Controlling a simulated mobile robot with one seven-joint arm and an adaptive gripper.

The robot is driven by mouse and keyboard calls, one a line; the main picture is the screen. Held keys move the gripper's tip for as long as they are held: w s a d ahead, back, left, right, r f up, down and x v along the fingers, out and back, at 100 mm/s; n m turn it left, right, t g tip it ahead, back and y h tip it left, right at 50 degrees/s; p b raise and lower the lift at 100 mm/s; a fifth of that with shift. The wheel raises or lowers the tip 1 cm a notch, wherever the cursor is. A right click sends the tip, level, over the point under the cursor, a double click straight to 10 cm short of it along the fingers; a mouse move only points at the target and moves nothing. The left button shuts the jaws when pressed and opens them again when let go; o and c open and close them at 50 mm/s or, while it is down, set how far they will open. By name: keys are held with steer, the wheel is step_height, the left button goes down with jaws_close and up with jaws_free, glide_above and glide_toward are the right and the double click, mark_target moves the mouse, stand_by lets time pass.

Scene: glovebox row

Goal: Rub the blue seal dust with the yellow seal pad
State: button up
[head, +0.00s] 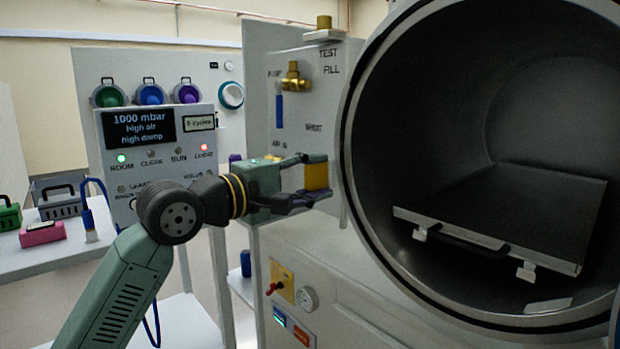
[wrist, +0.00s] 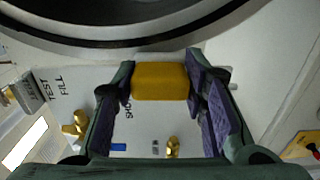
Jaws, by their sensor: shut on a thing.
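The yellow seal pad (head: 316,178) is a small block between the fingers of my gripper (head: 311,177), beside the left edge of the round chamber's rim (head: 350,95). In the wrist view the gripper (wrist: 160,84) is shut on the pad (wrist: 160,80), with one purple-lined finger on each side. The dark round rim (wrist: 150,42) lies just beyond the pad there. I cannot tell whether pad and rim touch. I cannot make out blue seal dust in either view.
Inside the open chamber is a flat tray (head: 500,215) with a front handle. A brass valve (head: 293,80) with a blue handle stands on the panel behind my gripper. A control box (head: 150,150) is at the left. A toggle and gauge panel (head: 283,283) is below.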

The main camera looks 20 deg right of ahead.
steer(key=shift+w+d, duration=0.15)
steer(key=shift+d, duration=0.25)
